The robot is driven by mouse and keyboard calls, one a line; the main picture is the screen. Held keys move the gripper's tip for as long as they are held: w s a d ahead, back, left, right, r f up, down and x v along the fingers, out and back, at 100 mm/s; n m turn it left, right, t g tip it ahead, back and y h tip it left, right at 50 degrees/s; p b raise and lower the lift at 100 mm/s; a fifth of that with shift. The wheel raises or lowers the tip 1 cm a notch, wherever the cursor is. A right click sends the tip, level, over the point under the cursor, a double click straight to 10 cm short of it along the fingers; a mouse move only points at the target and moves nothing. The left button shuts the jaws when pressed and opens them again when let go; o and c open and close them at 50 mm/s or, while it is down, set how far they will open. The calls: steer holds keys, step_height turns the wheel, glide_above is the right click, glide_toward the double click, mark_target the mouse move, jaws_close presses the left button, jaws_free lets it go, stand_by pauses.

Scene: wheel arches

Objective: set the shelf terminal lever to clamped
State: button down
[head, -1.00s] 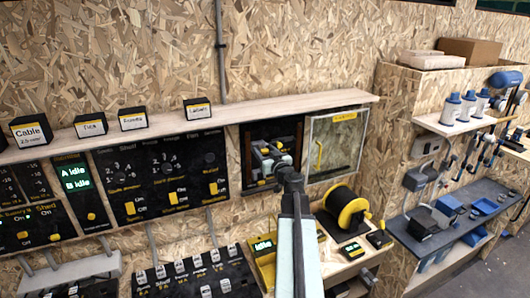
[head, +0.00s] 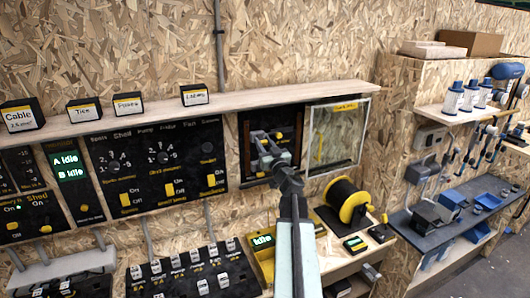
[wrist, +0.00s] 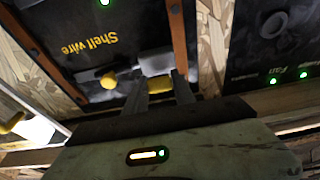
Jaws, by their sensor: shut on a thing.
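The shelf terminal is a dark panel in a wooden-framed recess (head: 258,121) behind my gripper in the head view. In the wrist view the panel (wrist: 60,25) carries yellow "Shelf wire" lettering upside down and a green light. My gripper (wrist: 162,85) is shut on the lever (wrist: 154,66), a grey piece with a yellow part between the fingertips. A yellow knob (wrist: 108,80) sits beside the fingers. The lever's exact setting cannot be told.
A clear door (head: 337,140) stands to the right of the recess. A wooden shelf (head: 240,100) with label boxes runs above it. A black and yellow cable reel (head: 346,198) and a yellow "Idle" unit (head: 262,255) stand below. Switch panels (head: 160,165) fill the left.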

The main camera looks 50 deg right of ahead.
steer(key=shift+w+d+f+t+h+b, duration=0.1)
steer(key=shift+w+f+t+h+b, duration=0.25)
steer(key=shift+t+b, duration=1.2)
steer(key=shift+w+d+f+t+h+b, duration=0.15)
steer(key=shift+f+t+h+b, duration=0.35)
steer(key=shift+b, duration=2.1)
steer(key=shift+w+d+f+t+h+b, duration=0.1)
steer(key=shift+w+f+t+h+b, duration=0.2)
steer(key=shift+t+b, duration=1.25)
steer(key=shift+g+b, duration=0.4)
steer(key=shift+b, duration=0.15)
steer(key=c, duration=1)
jaws_free()
steer(key=shift+c, duration=0.2)
